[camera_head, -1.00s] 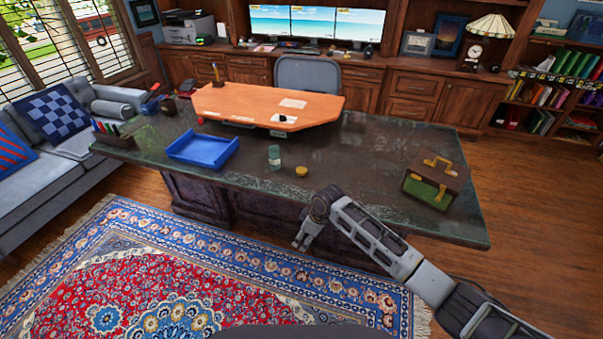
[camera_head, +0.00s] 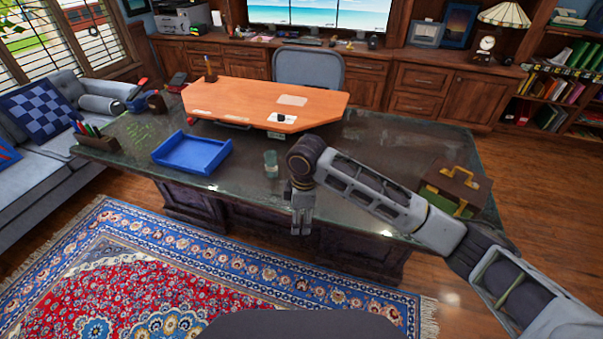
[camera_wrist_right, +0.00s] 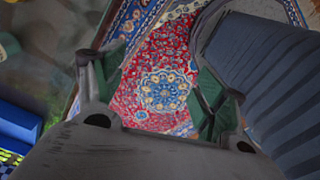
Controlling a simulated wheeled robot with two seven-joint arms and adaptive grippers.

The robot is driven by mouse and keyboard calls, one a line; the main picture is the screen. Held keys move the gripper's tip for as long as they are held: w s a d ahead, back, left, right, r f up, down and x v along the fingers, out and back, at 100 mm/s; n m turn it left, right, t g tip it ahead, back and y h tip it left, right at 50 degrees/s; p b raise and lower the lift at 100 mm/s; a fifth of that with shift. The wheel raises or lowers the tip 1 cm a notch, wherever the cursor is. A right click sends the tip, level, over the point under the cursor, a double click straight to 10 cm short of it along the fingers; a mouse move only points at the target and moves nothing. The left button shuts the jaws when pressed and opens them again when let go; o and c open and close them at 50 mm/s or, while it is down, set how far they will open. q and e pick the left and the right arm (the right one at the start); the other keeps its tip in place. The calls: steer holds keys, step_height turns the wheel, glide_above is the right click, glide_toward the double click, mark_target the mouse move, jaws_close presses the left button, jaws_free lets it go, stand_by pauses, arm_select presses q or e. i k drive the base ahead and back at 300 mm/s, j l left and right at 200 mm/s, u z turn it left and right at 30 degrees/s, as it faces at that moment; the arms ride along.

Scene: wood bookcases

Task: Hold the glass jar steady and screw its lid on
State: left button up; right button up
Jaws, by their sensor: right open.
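The glass jar (camera_head: 271,164), small and greenish, stands upright on the dark desk (camera_head: 365,150), just left of my right wrist. The yellow lid is hidden behind my right wrist in the head view. A yellow shape (camera_wrist_right: 8,45) at the upper left of the right wrist view may be the lid; it is cut off by the edge. My right gripper (camera_head: 301,230) points down in front of the desk's near edge, open and empty. In the right wrist view its fingers (camera_wrist_right: 150,75) are spread with only rug between them. My left gripper is not in view.
A blue tray (camera_head: 172,163) lies left of the jar. A brown and green case with a yellow handle (camera_head: 460,184) stands on the right, beside my right arm. An orange raised board (camera_head: 250,97) is behind the jar. The desk around the jar is clear.

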mark_target(270, 156)
steer(key=i, duration=1)
